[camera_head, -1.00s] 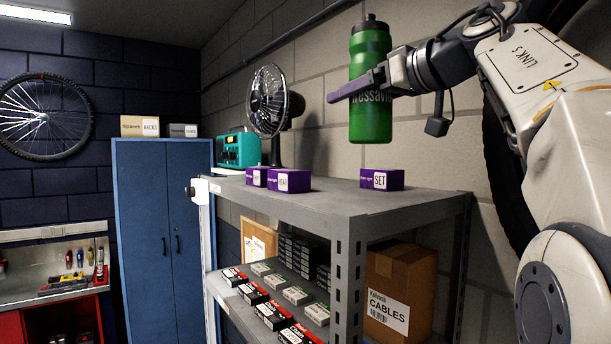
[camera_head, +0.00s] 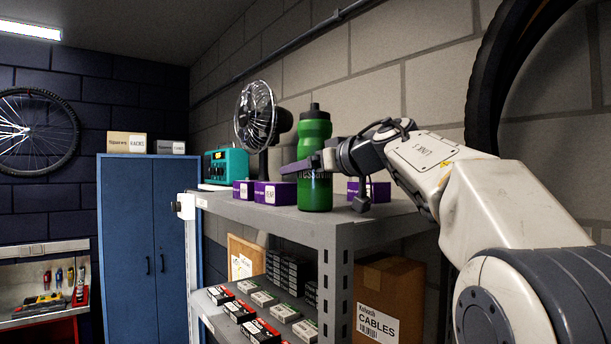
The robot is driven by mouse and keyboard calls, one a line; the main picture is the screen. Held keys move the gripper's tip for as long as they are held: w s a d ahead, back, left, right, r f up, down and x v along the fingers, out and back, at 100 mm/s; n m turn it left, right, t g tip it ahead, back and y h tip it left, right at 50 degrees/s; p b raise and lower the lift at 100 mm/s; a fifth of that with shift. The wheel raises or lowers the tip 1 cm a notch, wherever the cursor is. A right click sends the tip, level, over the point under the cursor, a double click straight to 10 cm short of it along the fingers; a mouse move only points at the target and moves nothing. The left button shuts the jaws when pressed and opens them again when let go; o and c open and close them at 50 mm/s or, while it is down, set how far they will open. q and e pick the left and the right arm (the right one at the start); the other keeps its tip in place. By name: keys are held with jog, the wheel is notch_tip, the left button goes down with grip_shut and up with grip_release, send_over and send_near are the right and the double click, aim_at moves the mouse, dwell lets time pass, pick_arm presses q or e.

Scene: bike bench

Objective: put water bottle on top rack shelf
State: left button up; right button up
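The green water bottle (camera_head: 315,142) with a black cap is upright at the top rack shelf (camera_head: 268,212), near its front edge. Its base appears to be on the shelf surface or just above it; I cannot tell which. My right gripper (camera_head: 306,169) reaches in from the right, with a purple finger across the bottle's middle. It appears shut around the bottle; the far finger is hidden behind the bottle. My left gripper is not in view.
Purple boxes (camera_head: 275,192) stand left of the bottle, and another purple box (camera_head: 376,190) is partly hidden behind my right gripper. A fan (camera_head: 256,116) and a teal radio (camera_head: 226,166) stand farther back. Small boxes and a cables carton (camera_head: 382,305) fill lower levels.

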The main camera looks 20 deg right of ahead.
jog(key=shift+r, duration=0.1)
jog(key=o, duration=1.3)
jog(key=shift+s, duration=0.15)
jog(key=b+v, duration=0.2)
jog(key=v, duration=0.8)
jog(key=shift+s+d, duration=0.2)
jog(key=shift+s, duration=0.1)
jog(key=shift+s+d, duration=0.1)
jog(key=shift+s, duration=0.45)
jog(key=shift+r, duration=0.1)
